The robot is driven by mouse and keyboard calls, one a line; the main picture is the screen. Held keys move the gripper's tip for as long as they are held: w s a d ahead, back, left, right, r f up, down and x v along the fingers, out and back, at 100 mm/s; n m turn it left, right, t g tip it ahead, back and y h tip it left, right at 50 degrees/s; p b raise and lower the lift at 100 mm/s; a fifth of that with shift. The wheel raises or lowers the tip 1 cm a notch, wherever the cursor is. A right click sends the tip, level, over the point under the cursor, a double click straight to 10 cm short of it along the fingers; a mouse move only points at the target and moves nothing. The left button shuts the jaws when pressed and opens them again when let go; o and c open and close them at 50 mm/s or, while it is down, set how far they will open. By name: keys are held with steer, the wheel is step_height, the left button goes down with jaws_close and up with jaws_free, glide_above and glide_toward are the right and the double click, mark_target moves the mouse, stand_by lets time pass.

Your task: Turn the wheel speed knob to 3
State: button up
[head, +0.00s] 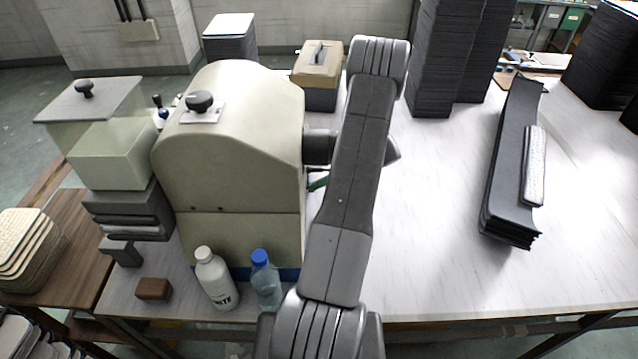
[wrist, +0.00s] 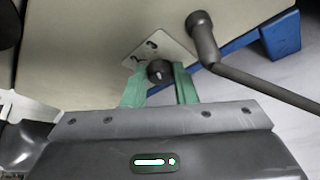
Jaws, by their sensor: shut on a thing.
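The wheel speed knob (wrist: 160,71) is a small dark round knob on a pale plate (wrist: 150,46) on the side of the cream machine (head: 240,165). In the wrist view my gripper (wrist: 160,78) has its green fingers on either side of the knob, shut on it. Dark marks show on the plate, too small to read, and I cannot tell which number the knob points at. In the head view the knob is hidden and only a bit of a green finger (head: 318,183) shows beside the machine's right side.
A dark crank handle (wrist: 205,42) sticks out close to the right of my fingers. A blue base edge (wrist: 281,38) lies beyond it. A white bottle (head: 216,280) and a blue-capped bottle (head: 265,283) stand before the machine. Black stacked panels (head: 511,165) lie on the table's right.

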steer(key=o, duration=1)
steer(key=b+v, duration=0.3)
steer(key=v, duration=1.1)
